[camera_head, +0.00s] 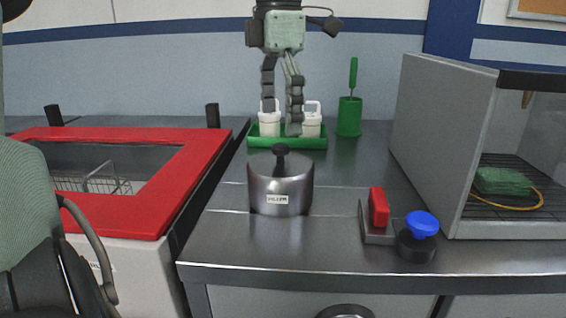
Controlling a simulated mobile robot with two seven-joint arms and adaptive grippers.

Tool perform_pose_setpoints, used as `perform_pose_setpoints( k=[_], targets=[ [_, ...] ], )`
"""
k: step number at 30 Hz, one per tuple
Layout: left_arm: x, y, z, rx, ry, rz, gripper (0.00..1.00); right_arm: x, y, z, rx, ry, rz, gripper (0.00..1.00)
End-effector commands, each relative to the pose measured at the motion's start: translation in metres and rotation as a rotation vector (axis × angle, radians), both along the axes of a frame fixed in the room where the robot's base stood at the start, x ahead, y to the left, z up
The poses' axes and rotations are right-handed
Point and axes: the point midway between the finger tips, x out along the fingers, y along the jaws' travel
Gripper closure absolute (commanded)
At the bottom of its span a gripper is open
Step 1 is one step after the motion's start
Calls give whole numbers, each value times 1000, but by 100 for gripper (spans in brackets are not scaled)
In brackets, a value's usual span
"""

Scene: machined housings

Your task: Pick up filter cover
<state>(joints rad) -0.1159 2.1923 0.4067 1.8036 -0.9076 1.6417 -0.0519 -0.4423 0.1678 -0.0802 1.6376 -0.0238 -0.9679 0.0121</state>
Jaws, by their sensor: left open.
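A round metal pot-like piece (280,189) with a black knob on top and a small white label stands upright on the steel counter. It looks like the filter cover, but the label is too small to read surely. My left gripper (281,116) hangs down behind and above it in the picture, in front of the green tray. Its two dark fingers are apart with nothing between them. They partly hide the white containers in the tray. The fingers do not touch the metal piece. My right gripper is not in view.
A green tray (258,142) holds white handled containers (312,122). A green holder (349,116) stands right of it. A red clamp-like block (379,208) and blue-topped knob (422,224) lie front right. A grey open-fronted box (436,130) bounds the right, a red-framed bin (190,165) the left.

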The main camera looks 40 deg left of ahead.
Motion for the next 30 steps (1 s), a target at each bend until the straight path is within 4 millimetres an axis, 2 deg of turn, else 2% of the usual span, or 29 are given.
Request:
perform_pose_setpoints(
  k=[5,13,16,19,28,30],
  targets=[
    [-1,0,-11,3,4,-2,0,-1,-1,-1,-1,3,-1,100],
    [-1,-1,-43,2,6,-3,0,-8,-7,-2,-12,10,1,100],
    [-1,-2,-59,1,7,-2,0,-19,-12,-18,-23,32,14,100],
    [0,-2,-71,0,3,-2,0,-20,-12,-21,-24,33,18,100],
    [0,-2,-78,2,1,-1,0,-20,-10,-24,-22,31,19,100],
    [0,-2,-78,2,1,-1,7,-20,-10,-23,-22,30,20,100]
  ],
)
